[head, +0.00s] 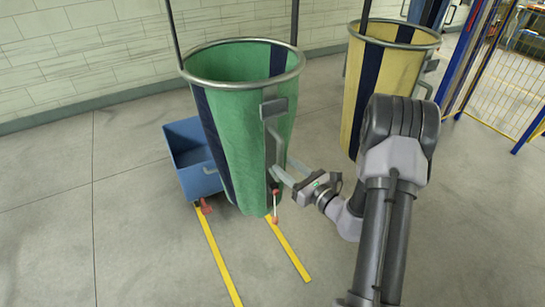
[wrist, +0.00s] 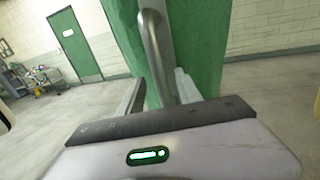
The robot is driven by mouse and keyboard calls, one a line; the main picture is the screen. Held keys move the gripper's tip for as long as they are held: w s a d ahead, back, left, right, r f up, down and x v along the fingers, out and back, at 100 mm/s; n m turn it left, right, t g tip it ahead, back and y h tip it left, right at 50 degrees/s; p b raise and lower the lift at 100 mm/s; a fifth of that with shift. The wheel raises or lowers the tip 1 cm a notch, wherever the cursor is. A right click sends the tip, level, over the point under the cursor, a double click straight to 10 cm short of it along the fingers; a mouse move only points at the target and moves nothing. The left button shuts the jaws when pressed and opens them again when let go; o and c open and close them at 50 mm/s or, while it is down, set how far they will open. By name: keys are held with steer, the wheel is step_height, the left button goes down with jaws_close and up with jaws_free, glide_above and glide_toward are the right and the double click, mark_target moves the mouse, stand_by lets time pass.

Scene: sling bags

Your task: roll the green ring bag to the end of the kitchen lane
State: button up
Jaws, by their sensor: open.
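The green ring bag (head: 235,135) hangs upright from a grey metal ring in the middle of the head view. It has dark blue stripes. A grey handle (head: 273,122) stands out from its right side. In the wrist view the handle bar (wrist: 158,55) runs down between my two fingers, with the green cloth (wrist: 200,45) close behind. My gripper (head: 283,170) is open at the lower part of the handle, its fingers on either side of the bar. I cannot tell whether either finger touches it.
A yellow ring bag (head: 375,85) stands behind to the right. A blue bin (head: 190,158) is close at the green bag's left. Yellow lines (head: 218,255) mark the floor in front. A mesh fence (head: 500,75) is at the far right. The floor at left is clear. A green door (wrist: 75,45) shows in the wrist view.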

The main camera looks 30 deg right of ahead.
glide_above(274, 173)
steer(key=shift+a, duration=0.1)
steer(key=shift+c, duration=0.2)
jaws_close()
stand_by(1.3)
